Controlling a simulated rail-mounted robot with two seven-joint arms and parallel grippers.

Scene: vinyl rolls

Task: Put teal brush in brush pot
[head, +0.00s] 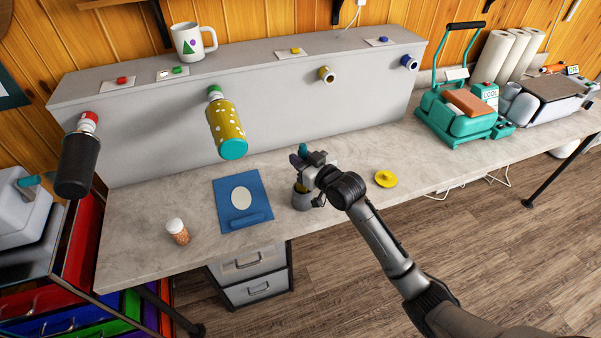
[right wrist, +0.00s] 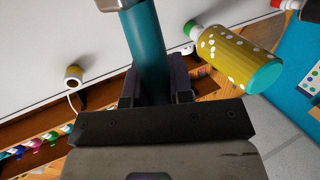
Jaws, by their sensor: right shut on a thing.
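My right gripper (head: 312,168) is over the worktop, at the upper right of a small grey pot (head: 301,201), which I take to be the brush pot. In the right wrist view my right gripper (right wrist: 156,85) is shut on the teal brush's handle (right wrist: 148,50); a pale metal-like part shows at the handle's far end. In the head view a bit of teal (head: 303,150) shows at the gripper. The gripper hides much of the brush and the pot's opening, so I cannot tell whether the brush is inside the pot. My left gripper is out of view.
A blue board (head: 230,215) with a white oval lies left of the pot. A small white-capped jar (head: 177,231) stands further left. A yellow disc (head: 385,179) lies to the right. A yellow dotted roll (head: 226,125) sticks out from the grey wall unit behind.

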